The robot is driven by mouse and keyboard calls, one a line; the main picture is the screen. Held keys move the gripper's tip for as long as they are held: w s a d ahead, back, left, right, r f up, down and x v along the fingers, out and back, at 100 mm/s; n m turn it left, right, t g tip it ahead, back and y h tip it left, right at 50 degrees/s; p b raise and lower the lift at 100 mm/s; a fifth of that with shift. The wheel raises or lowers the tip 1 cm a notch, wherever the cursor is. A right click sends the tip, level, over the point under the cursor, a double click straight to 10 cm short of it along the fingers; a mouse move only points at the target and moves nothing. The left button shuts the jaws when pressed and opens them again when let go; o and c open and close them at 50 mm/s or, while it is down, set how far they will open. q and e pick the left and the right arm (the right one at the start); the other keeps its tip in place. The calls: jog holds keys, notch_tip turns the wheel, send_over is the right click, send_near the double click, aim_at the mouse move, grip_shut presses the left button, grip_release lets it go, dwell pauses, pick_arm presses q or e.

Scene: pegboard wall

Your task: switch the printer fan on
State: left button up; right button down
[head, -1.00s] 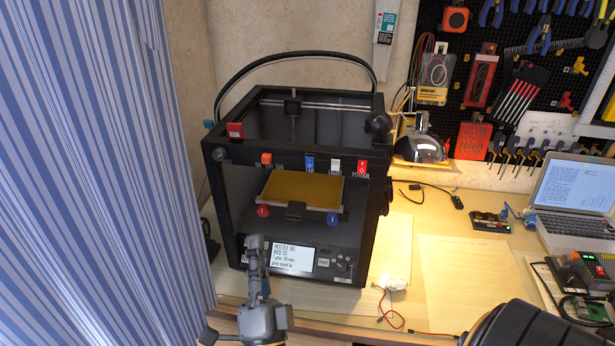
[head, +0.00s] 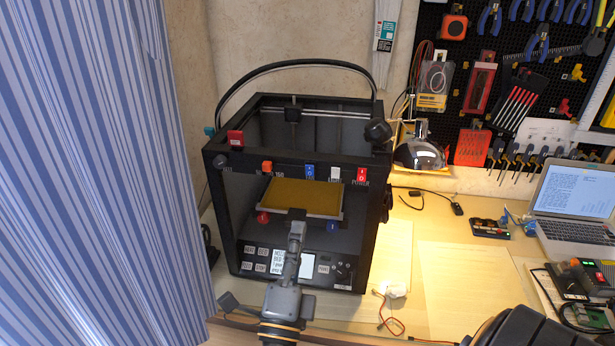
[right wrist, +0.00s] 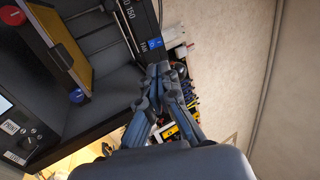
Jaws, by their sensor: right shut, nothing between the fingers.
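The black printer (head: 230,225) stands on the bench. My right gripper (head: 297,229) is shut and empty, in front of the print bed and below the blue switch. In the right wrist view, the fingertips (right wrist: 160,70) appear just short of the blue switch (right wrist: 155,43). My left gripper is not in view.
The yellow print bed (head: 300,196) has a red knob and a blue knob (head: 333,226) below it. My right gripper partly hides the display (head: 306,267). A striped curtain (head: 90,180) hangs at the left.

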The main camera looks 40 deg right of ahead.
aim_at(310, 167)
jog(key=p+x, duration=0.3)
jog(key=x, duration=0.7)
jog(key=shift+r+p, duration=0.2)
jog(key=shift+p, duration=0.1)
jog(key=shift+w+d, duration=0.35)
jog(key=shift+d, duration=0.1)
jog(key=p, duration=0.2)
jog(key=r+p, duration=0.1)
jog(key=p, duration=0.1)
jog(key=shift+w+d+r+g+y, duration=0.1)
jog(key=shift+d+r+g+y, duration=0.05)
jog(key=shift+r+g+y, duration=0.15)
jog(key=shift+f, duration=0.35)
